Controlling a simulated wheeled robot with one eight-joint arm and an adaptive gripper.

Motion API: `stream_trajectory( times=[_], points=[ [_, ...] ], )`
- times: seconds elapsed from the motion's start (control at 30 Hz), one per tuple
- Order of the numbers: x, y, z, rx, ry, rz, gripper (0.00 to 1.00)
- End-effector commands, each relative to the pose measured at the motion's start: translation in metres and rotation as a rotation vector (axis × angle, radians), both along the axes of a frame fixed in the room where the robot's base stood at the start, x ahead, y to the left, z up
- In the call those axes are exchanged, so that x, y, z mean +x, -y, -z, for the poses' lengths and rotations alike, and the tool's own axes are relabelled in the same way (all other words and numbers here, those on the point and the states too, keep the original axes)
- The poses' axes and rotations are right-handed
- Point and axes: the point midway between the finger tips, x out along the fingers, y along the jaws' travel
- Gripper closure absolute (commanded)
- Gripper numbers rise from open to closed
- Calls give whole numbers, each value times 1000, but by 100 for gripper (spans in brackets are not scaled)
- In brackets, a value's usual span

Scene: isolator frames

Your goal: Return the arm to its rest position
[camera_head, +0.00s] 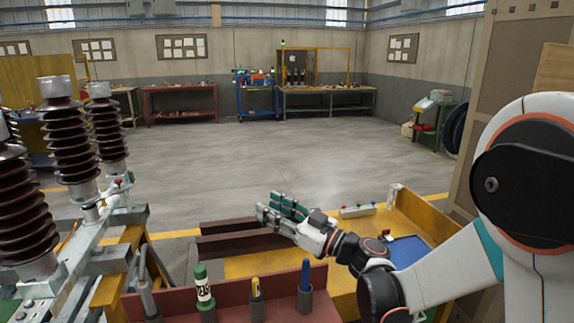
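My arm (455,272) reaches in from the right edge, with its large white shoulder joint close to the camera. Its forearm runs leftward over the yellow bench. My gripper (269,206) points left above the bench, beside the dark red beams. Its grey and green fingers lie close together in this view. I see no object between them, but the gap is too small to judge whether they are open or shut.
Brown ribbed insulators (105,130) stand on a metal frame at left. A red tool rack (178,302) in front holds a green-and-white bottle (203,286), a yellow tool (256,287) and a blue tool (306,274). A blue tray (408,251) lies on the yellow bench (428,217). The floor beyond is clear.

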Motion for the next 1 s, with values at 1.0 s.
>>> stream_trajectory(
  times=[1.0],
  points=[
    [-123, 266, -8, -229, -629, 1133, 62]
  ],
)
